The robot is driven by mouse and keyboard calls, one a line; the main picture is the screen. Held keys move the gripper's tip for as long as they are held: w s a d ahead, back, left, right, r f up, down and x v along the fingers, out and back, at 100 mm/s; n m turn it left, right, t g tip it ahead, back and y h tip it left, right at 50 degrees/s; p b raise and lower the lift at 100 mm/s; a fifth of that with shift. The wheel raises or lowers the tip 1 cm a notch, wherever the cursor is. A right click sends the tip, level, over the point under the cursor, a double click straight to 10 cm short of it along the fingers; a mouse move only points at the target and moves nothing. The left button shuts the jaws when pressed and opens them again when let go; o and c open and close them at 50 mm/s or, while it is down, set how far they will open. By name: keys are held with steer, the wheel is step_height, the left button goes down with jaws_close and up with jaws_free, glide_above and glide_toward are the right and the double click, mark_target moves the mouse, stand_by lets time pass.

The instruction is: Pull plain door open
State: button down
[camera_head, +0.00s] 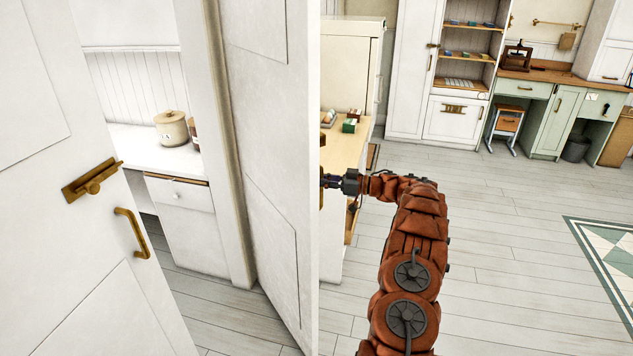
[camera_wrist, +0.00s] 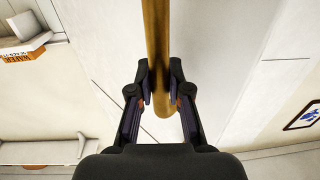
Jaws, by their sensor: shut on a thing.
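A plain white door (camera_head: 282,150) stands ajar in the middle of the head view, seen at an angle. My arm reaches past its right edge, and my wrist shows there while the fingers are hidden behind the door. In the wrist view, a brass-coloured bar handle (camera_wrist: 156,40) runs down from the top against the white door face (camera_wrist: 205,55). My gripper (camera_wrist: 161,95) is shut on the handle near its lower end, with one finger on each side.
Another white door (camera_head: 50,230) with a brass latch and pull handle is at left. Through the gap, a counter (camera_head: 140,148) holds a lidded pot (camera_head: 173,128). A wooden-topped unit (camera_head: 345,150) stands beyond my wrist. Floor is open at right, with a patterned rug (camera_head: 610,250).

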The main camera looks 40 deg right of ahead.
steer(key=shift+d+p, duration=0.3)
steer(key=shift+d, duration=1.7)
steer(key=shift+d, duration=0.1)
steer(key=c, duration=1.1)
jaws_free()
